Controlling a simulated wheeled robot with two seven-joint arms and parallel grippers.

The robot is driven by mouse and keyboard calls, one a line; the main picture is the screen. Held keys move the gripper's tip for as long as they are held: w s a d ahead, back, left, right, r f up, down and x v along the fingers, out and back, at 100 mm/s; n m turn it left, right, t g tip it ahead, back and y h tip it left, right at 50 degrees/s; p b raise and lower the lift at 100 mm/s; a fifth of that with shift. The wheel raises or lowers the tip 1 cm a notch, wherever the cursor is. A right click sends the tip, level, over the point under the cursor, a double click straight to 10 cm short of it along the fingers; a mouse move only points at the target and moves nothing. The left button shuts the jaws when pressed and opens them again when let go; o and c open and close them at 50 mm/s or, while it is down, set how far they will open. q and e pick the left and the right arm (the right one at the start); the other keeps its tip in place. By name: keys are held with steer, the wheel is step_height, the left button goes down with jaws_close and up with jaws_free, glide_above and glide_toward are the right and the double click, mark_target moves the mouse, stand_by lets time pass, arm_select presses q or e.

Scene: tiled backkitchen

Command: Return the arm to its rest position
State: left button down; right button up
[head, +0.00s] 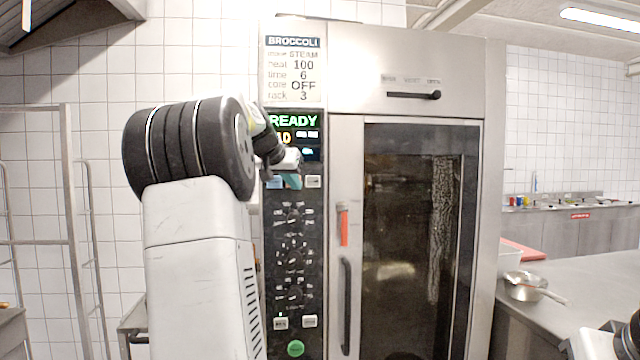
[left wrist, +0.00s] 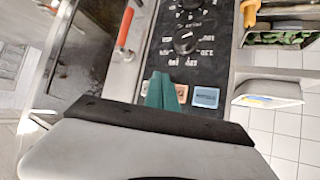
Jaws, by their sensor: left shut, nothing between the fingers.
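My left arm rises in front of the steel oven (head: 408,75) in the head view and bends over toward its control panel. My left gripper (head: 292,181) has teal fingertips, which show shut and empty in front of the panel's upper buttons. In the left wrist view the shut teal fingertips (left wrist: 162,92) appear beside a blue button (left wrist: 206,97) and a pale button (left wrist: 181,92). I cannot tell whether they touch the panel. Part of my right arm shows at the lower right of the head view; its gripper is out of frame.
The oven's dark glass door (head: 415,240) is closed, with a black handle (head: 345,305) and a red-orange latch (head: 344,228). The display reads READY. A metal rack (head: 70,200) stands left. A pan (head: 525,285) sits on the right counter (head: 590,275).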

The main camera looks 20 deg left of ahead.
stand_by(0.5)
arm_select(q)
steer(key=s+d+f+g+h, duration=0.1)
steer(key=s+d+f, duration=0.2)
steer(key=s+d, duration=0.4)
steer(key=s+d+f+g+h, duration=0.1)
steer(key=s+d+f, duration=0.3)
steer(key=d, duration=0.5)
steer(key=s+d+f+g, duration=0.1)
steer(key=s+d+f, duration=0.2)
steer(key=s+f, duration=0.2)
steer(key=s+d+f, duration=0.4)
steer(key=s+f, duration=0.1)
steer(key=s, duration=0.5)
steer(key=s+d+f+g, duration=0.1)
steer(key=s+d+f, duration=0.3)
steer(key=s, duration=0.3)
steer(key=shift+s+f+m+g, duration=0.2)
steer(key=shift+f+m+g, duration=0.15)
steer(key=shift+f, duration=0.2)
